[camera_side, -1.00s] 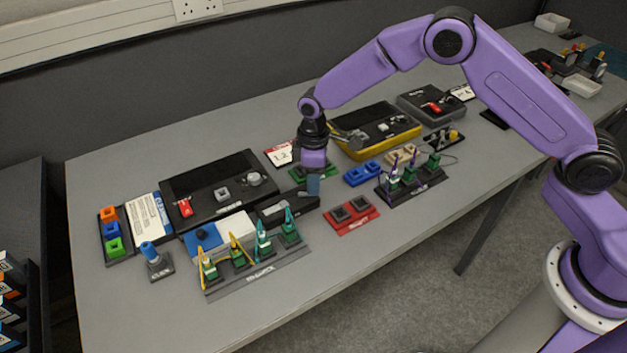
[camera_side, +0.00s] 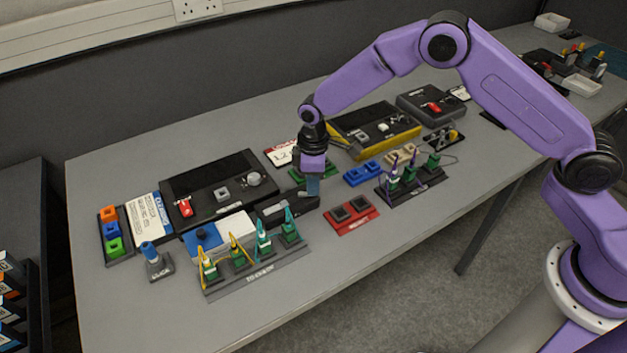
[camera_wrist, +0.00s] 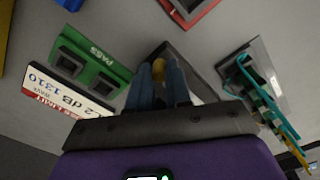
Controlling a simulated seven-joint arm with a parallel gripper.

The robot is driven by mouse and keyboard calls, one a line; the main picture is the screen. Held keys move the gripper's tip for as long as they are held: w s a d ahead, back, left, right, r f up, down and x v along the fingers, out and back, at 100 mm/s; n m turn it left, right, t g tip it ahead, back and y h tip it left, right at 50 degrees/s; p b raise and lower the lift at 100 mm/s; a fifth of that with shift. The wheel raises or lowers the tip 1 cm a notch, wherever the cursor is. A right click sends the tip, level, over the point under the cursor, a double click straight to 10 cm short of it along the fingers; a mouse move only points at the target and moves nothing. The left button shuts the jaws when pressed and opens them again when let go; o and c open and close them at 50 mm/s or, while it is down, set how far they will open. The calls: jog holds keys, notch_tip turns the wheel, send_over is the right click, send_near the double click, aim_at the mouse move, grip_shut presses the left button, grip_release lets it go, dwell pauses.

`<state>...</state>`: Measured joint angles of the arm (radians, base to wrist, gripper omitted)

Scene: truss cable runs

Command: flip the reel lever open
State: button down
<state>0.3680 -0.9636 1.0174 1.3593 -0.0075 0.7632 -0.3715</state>
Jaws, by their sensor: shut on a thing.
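A low black box (camera_side: 272,210), which I take to be the reel unit, sits mid-table behind the right end of the cable stand. My gripper (camera_side: 313,188) points down at the box's right end. The black box (camera_wrist: 186,56) shows behind the fingers. The fingers hide most of the lever, so I cannot tell its angle.
A green holder (camera_wrist: 91,62) is close to my gripper. A red two-socket block (camera_side: 352,216) stands to the right. A stand with several upright cables (camera_side: 258,276) is in front. The table's front right is bare.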

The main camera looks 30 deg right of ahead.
jog(key=m, duration=0.3)
jog(key=shift+s+a, duration=0.25)
jog(key=shift+s, duration=0.05)
jog(key=shift+s+a+m, duration=0.15)
jog(key=shift+m, duration=0.65)
jog(key=shift+s+a+m, duration=0.1)
jog(key=shift+m, duration=0.7)
jog(key=c, duration=1.1)
grip_release()
jog(key=shift+o, duration=0.2)
notch_tip(320, 180, up, 18)
jog(key=shift+f, duration=0.25)
jog(key=shift+s, duration=0.15)
